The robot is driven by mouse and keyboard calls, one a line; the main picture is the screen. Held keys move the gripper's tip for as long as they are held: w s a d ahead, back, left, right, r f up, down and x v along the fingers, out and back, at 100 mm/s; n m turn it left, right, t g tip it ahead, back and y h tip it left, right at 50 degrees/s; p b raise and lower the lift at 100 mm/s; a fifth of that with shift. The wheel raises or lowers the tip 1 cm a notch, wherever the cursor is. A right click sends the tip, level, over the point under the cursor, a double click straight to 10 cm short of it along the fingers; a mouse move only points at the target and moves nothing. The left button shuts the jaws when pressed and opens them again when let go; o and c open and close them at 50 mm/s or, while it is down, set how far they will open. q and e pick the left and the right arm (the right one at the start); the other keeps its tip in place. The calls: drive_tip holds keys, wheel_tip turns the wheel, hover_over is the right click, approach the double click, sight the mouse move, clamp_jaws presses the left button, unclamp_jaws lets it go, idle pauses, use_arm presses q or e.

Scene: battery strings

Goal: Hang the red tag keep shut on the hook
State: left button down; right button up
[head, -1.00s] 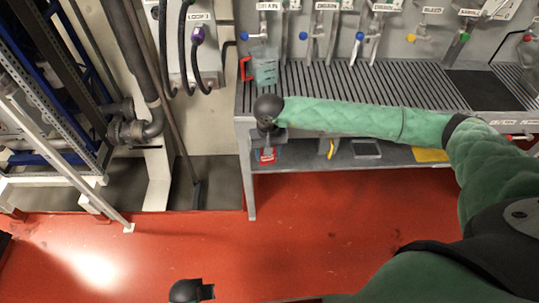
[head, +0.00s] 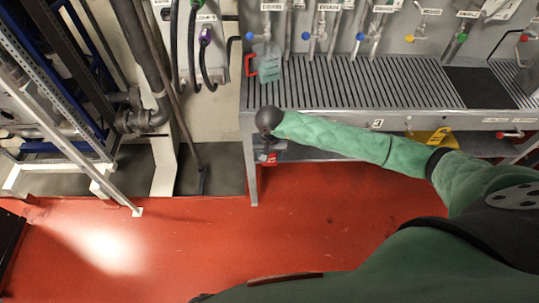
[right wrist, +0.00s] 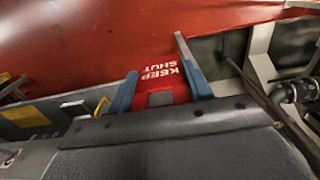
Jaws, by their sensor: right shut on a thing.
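The red tag (right wrist: 160,72) with white KEEP SHUT lettering is between the two blue-grey fingers of my right gripper (right wrist: 160,90) in the right wrist view. The lettering appears upside down there. In the head view my right gripper (head: 268,152) is at the bench's front left corner, mostly hidden under my dark wrist. A small red part of the tag (head: 271,159) shows below it. A dark bent rod (head: 231,45) is on the wall left of the bench; I cannot tell whether it is the hook. My left gripper is not visible.
A slatted metal bench (head: 330,85) lies beside my right forearm, with labelled taps above it. A clear jug with a red handle (head: 266,66) stands at its left end. A yellow item (head: 430,137) is on the lower shelf. Pipes and a frame stand left. The red floor in front is clear.

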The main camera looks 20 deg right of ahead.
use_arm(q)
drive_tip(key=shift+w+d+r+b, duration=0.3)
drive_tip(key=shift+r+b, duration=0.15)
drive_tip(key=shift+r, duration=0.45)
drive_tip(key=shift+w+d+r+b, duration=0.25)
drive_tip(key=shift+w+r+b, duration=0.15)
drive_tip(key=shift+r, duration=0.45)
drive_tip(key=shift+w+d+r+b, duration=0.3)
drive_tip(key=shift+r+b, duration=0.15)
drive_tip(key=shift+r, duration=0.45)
use_arm(e)
drive_tip(key=w+d+f, duration=0.1)
drive_tip(key=w+d, duration=0.2)
drive_tip(key=w, duration=0.6)
drive_tip(key=shift+w, duration=0.15)
